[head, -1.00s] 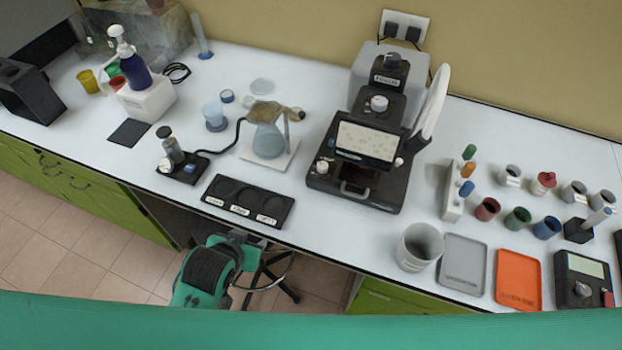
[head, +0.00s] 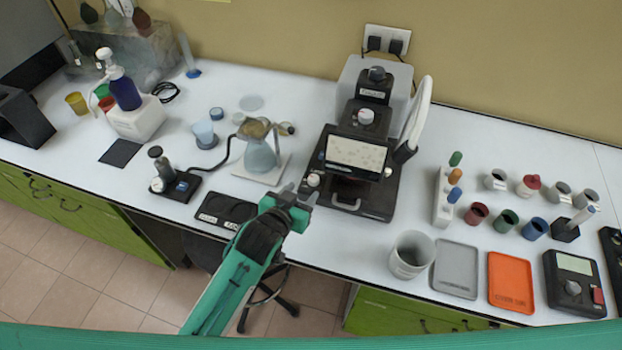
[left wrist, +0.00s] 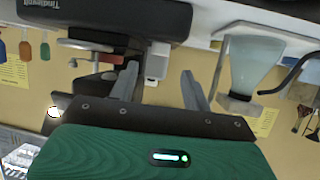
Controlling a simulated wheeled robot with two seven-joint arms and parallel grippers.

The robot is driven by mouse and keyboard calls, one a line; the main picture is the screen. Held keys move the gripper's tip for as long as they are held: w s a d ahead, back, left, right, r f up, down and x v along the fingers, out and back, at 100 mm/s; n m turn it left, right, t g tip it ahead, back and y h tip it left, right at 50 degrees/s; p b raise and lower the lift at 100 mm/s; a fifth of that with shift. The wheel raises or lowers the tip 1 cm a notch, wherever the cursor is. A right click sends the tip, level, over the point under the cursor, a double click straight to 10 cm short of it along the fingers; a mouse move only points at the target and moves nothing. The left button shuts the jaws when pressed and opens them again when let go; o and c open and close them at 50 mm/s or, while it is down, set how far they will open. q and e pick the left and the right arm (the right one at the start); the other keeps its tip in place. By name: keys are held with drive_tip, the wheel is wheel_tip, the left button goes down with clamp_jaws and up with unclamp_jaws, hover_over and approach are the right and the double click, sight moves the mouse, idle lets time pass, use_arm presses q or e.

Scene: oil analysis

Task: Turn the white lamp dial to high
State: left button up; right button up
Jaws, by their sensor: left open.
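A black machine (head: 335,205) stands on the counter with several knobs. A white dial (head: 313,180) is at its front left corner, and another white knob (head: 366,116) is on its upper part. I cannot tell from labels which is the lamp dial. My left gripper (head: 302,190) is open and empty, its fingertips just in front of the front left dial in the head view; I cannot tell whether they touch it. In the left wrist view the open fingers (left wrist: 160,72) point toward a small white part (left wrist: 158,60) beside the machine's dark body. My right gripper is not in view.
A flask (head: 260,155) on a white plate stands left of the machine; it also shows in the left wrist view (left wrist: 245,65). A black tray (head: 225,207) lies near my left arm. A beaker (head: 411,255), grey tray (head: 455,270) and orange tray (head: 511,282) are at right.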

sight(312, 180)
use_arm(q)
drive_tip(key=shift+p+x, duration=0.6)
drive_tip(key=shift+x, duration=2.85)
drive_tip(key=shift+f, duration=0.1)
drive_tip(key=c, duration=1)
